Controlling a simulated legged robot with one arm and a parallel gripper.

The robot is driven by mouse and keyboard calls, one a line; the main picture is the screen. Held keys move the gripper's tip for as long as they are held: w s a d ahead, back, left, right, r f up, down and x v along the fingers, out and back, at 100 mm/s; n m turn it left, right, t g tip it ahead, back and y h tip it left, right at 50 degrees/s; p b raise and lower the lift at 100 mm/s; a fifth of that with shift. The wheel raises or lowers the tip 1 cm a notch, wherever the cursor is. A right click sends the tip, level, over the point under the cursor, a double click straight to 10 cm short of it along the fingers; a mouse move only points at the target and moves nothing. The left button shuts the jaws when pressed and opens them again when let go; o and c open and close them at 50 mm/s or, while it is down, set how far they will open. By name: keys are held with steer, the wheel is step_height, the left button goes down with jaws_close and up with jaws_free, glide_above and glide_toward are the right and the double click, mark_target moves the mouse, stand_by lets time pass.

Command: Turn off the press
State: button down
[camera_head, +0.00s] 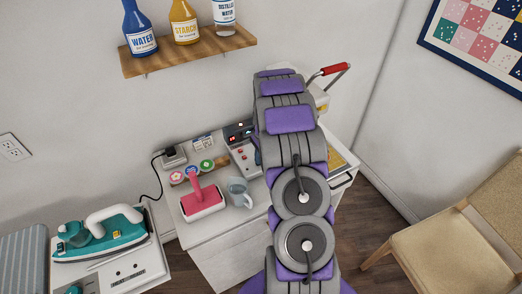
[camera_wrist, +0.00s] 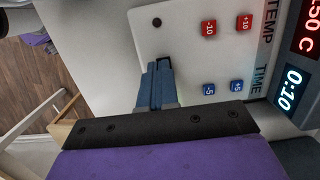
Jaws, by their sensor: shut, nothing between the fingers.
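The press's control box (camera_head: 243,151), pale with a dark display head, stands on the white cabinet just left of my arm. In the wrist view its panel (camera_wrist: 185,45) shows red and blue buttons and lit displays reading about 150 C (camera_wrist: 308,27) and 0:10 (camera_wrist: 290,87). My gripper (camera_wrist: 160,68) is shut and empty, its blue fingers over the panel left of the buttons. A small dark part shows at the fingertips; whether they touch it is unclear. The press's red handle (camera_head: 335,68) shows behind my arm, which hides most of the press.
A teal iron (camera_head: 100,235) is at lower left. Bottles stand on a wooden shelf (camera_head: 190,52) above. A chair (camera_head: 460,230) is at right.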

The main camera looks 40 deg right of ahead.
steer(key=shift+a+f, duration=0.25)
steer(key=shift+f, duration=0.15)
steer(key=shift+a, duration=0.35)
steer(key=shift+d, duration=0.15)
steer(key=shift+f+p, duration=0.1)
steer(key=shift+p, duration=0.3)
steer(key=shift+a+f+h, duration=0.2)
steer(key=shift+f+h, duration=0.05)
steer(key=shift+h, duration=0.15)
steer(key=shift+s, duration=0.1)
